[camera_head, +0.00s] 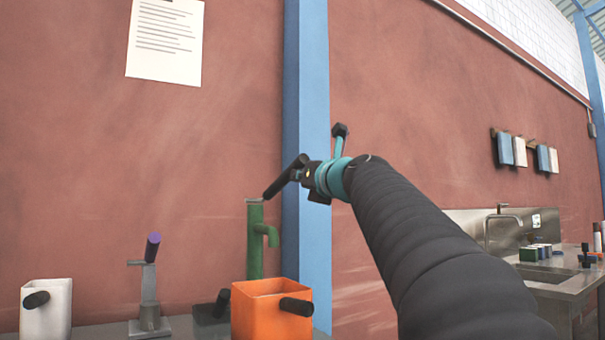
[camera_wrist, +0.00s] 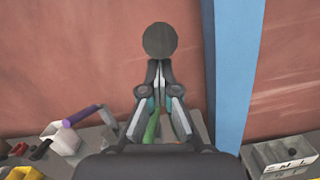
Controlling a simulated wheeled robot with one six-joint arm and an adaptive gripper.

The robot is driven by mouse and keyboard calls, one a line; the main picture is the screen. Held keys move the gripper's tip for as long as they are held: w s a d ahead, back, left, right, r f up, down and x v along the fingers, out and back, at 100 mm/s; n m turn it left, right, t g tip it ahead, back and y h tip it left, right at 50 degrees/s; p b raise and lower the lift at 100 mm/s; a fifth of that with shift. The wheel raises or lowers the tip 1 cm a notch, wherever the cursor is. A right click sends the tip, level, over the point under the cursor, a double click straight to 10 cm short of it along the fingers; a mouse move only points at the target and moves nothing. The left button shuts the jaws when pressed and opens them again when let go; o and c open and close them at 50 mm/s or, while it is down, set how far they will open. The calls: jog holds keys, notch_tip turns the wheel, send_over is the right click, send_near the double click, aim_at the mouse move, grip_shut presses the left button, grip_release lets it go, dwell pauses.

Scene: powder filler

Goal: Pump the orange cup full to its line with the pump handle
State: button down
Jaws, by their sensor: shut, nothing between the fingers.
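The green pump (camera_head: 255,240) stands behind the orange cup (camera_head: 258,315), and its spout shows above the cup's back rim. A black handle (camera_head: 280,183) slants up and right from the pump's top. My gripper (camera_head: 295,173) is at the handle's upper end. In the wrist view my gripper (camera_wrist: 160,66) is shut with its fingertips together, and the handle's round dark end (camera_wrist: 160,40) shows right at the tips. Whether they touch is unclear. Part of the green pump (camera_wrist: 152,126) shows between the fingers. The cup's inside, line and fill level are hidden.
A grey pump with a purple handle (camera_head: 152,247) and a white cup (camera_head: 58,305) stand at the left. A blue post (camera_head: 306,90) rises close behind my gripper. A metal sink counter (camera_head: 560,283) is at the right. The air left of the green pump is clear.

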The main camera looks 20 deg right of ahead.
jog(key=shift+s+r, duration=0.15)
jog(key=shift+r, duration=0.5)
notch_tip(320, 180, down, 5)
jog(key=s+b, duration=0.1)
jog(key=b, duration=0.3)
jog(key=s+r, duration=0.1)
jog(key=s, duration=0.9)
jog(key=shift+d+r, duration=0.15)
jog(key=shift+d, duration=0.3)
